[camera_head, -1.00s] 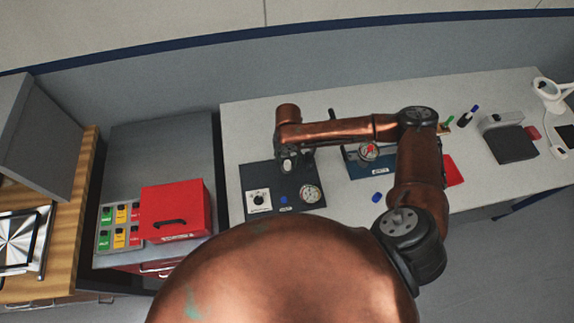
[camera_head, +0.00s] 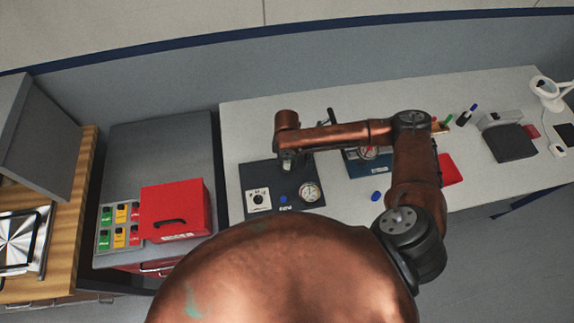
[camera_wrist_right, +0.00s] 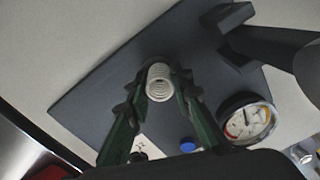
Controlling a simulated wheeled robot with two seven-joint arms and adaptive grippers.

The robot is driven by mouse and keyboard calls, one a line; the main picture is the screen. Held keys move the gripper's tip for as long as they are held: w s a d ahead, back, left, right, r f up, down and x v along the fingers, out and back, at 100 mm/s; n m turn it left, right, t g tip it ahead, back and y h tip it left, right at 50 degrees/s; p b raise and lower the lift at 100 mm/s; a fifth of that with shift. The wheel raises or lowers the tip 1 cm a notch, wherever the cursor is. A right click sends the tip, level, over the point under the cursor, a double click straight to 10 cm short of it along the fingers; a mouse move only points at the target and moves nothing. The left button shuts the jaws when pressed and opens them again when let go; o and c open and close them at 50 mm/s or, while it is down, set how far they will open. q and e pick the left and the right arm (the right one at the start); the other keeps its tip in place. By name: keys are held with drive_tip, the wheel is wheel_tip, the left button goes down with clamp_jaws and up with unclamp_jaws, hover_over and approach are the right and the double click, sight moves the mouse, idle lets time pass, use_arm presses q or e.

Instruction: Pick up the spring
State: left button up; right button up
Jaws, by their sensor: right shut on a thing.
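The spring (camera_wrist_right: 159,88) is a pale, coiled cylinder between the fingertips of my right gripper (camera_wrist_right: 160,84) in the right wrist view. The green-grey fingers are closed against its two sides. Behind it lies a dark plate (camera_wrist_right: 105,95); I cannot tell how far the spring is from it. In the head view, my right gripper (camera_head: 287,160) is over the upper part of the dark plate (camera_head: 260,176), partly hidden by the arm. My left gripper is not in view.
A round gauge (camera_head: 309,192), a white dial panel (camera_head: 258,200) and a blue knob (camera_head: 284,199) sit on the plate. A second blue board (camera_head: 360,167) is to the right. A red box (camera_head: 175,210) stands on the left.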

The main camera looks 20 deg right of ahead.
clamp_jaws()
